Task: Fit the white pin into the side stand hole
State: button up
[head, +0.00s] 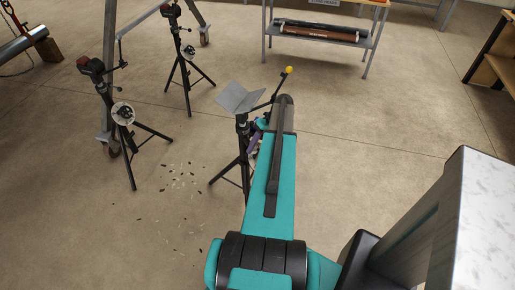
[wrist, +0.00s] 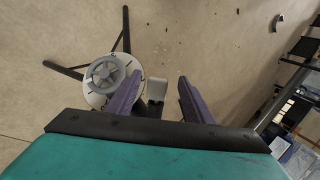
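My gripper (wrist: 159,79) has two purple fingers that stand apart in the wrist view. A small pale grey-white block-like piece (wrist: 157,88) shows between them, with a gap to the right finger; I cannot tell whether it is the white pin. A tripod stand with a round white plate and grey handwheel (wrist: 104,75) is just left of the left finger. A side hole is not clearly visible.
Two more dark tripod stands, one with a white disc (head: 123,112) and one behind it (head: 177,45), stand at the left. A low shelf (head: 320,36) holds pipes at the back. Small debris (head: 180,190) lies on the floor. A marble-topped piece (head: 485,220) is at right.

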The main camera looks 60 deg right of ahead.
jog(key=shift+r, duration=0.1)
jog(key=p+v, duration=0.2)
jog(key=v, duration=0.3)
jog(key=shift+s, duration=0.1)
dwell(0.5)
jog(key=b+v, duration=0.3)
jog(key=v, duration=1)
jog(key=shift+d+r, duration=0.2)
jog(key=shift+r, duration=0.05)
jog(key=shift+s, duration=0.1)
jog(key=shift+s, duration=0.1)
dwell(0.5)
